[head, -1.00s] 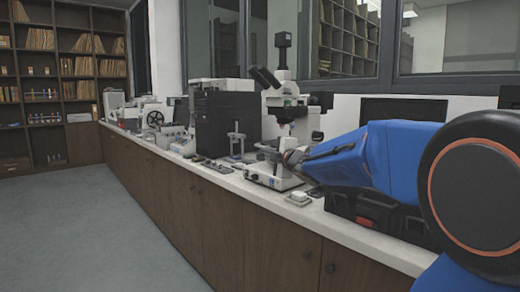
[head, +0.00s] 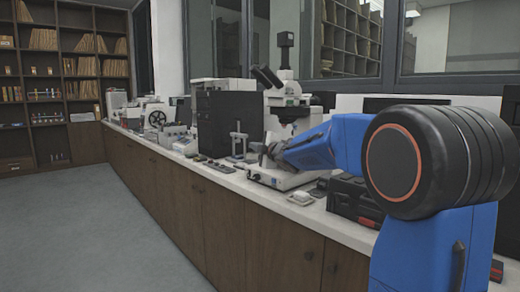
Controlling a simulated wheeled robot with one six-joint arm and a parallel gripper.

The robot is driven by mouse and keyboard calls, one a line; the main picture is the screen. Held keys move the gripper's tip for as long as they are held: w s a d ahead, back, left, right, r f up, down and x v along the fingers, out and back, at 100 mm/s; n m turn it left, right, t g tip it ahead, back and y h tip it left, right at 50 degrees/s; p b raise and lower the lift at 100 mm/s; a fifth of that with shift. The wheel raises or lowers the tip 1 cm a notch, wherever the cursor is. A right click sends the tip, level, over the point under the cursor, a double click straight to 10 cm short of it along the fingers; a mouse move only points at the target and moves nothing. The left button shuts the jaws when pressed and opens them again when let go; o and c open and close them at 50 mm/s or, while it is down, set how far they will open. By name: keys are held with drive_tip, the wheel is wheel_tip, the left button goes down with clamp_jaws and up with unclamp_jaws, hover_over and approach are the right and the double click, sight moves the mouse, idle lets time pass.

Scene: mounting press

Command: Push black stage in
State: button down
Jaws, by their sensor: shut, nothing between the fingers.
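My gripper (head: 262,153) is shut and empty. It is small in the head view, at the front left of a white microscope (head: 287,96), at about stage height. A small press-like stand (head: 237,144) with upright posts is just left of the gripper. I cannot make out the black stage clearly; my gripper and wrist cover the area in front of the microscope. I cannot tell whether the gripper touches anything. The microscope's pale base (head: 280,179) shows below my wrist.
The white counter (head: 330,222) runs along the wall. A tall black box (head: 227,122) stands behind the stand. A small white dish (head: 300,197) lies near the counter edge. A black and red case (head: 350,198) is at the right. Floor (head: 80,220) at left is clear.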

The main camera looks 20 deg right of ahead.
drive_tip(key=shift+w+d+f, duration=0.15)
drive_tip(key=shift+w+d, duration=0.1)
drive_tip(key=shift+d, duration=0.35)
drive_tip(key=shift+w+d+f, duration=0.15)
drive_tip(key=shift+w+d, duration=0.15)
drive_tip(key=shift+d, duration=0.3)
drive_tip(key=shift+w+d+f, duration=0.15)
drive_tip(key=shift+w+d, duration=0.1)
drive_tip(key=shift+d, duration=0.35)
drive_tip(key=shift+w+d, duration=0.25)
drive_tip(key=shift+d, duration=0.4)
drive_tip(key=shift+w+d, duration=0.2)
drive_tip(key=shift+d, duration=0.45)
drive_tip(key=shift+w+d, duration=0.25)
drive_tip(key=shift+d, duration=0.4)
drive_tip(key=shift+a, duration=0.15)
